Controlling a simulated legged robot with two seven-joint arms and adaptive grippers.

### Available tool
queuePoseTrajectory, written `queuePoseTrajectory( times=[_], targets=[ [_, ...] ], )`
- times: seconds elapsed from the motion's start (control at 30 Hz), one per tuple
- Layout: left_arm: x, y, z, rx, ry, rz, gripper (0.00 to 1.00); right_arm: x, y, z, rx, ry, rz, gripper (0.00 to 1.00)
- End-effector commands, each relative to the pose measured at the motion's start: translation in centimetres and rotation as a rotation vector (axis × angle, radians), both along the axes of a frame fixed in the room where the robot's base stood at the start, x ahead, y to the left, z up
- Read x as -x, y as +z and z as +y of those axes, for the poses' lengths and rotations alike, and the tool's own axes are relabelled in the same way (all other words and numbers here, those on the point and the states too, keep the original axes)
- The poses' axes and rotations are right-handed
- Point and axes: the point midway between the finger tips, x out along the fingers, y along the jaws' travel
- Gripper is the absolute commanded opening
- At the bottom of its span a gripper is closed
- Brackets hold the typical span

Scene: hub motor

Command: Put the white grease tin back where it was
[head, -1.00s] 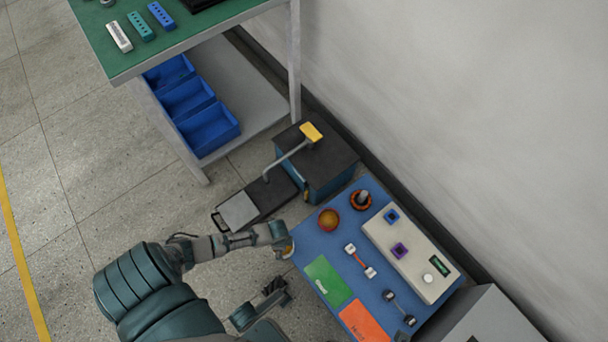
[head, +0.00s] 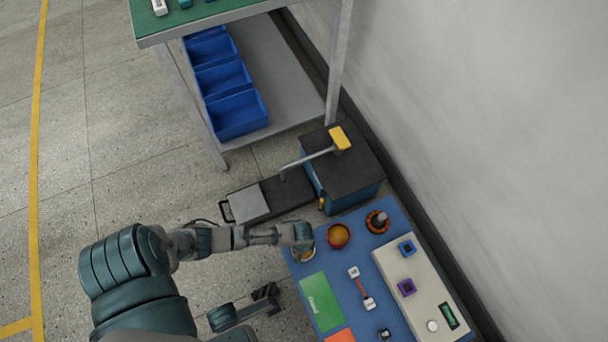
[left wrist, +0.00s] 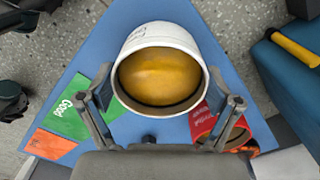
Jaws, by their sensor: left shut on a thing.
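The white grease tin (left wrist: 187,36) is open at the top and full of yellow grease in the left wrist view. My left gripper (left wrist: 160,77) is shut on it, one finger on each side. In the head view my left gripper (head: 302,240) is at the left edge of the blue mat (head: 345,268), left of a red tin (head: 339,236). The white tin is mostly hidden under it there. I cannot tell whether the tin touches the mat. My right gripper (head: 266,292) appears low, left of the mat; its fingers are unclear.
Green (head: 321,301) and orange (head: 340,336) cards lie on the mat. A red-and-white part (head: 362,288), a dark round part with an orange ring (head: 377,222) and a beige box (head: 418,286) are further right. A blue-sided cabinet (head: 343,165) stands behind.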

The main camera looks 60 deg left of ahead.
Motion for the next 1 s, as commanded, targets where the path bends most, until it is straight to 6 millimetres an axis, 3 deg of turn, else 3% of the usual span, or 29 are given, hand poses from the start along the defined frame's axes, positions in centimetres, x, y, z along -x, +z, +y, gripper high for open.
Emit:
queuePoseTrajectory(
  times=[0.1,0.13,0.17,0.57,1.0],
  targets=[
    [0.0,-0.4,0.0,0.001,0.0,0.001,0.37,-0.3,-0.2,0.1,0.003,0.0,0.002,0.39],
    [0.1,-0.5,0.0,0.001,0.0,0.002,0.92,-0.4,-0.2,0.1,0.003,0.0,0.001,0.39],
    [0.0,-0.4,0.0,0.002,0.0,0.001,1.0,-0.4,-0.2,0.2,0.003,0.0,0.001,0.39],
    [0.0,0.1,0.0,0.002,0.0,-0.001,1.0,-0.3,0.1,0.2,0.003,-0.001,-0.003,0.39],
    [-0.5,9.5,0.1,0.002,0.0,-0.011,1.0,3.0,1.1,-0.5,-0.005,-0.002,0.091,0.39]
  ],
)
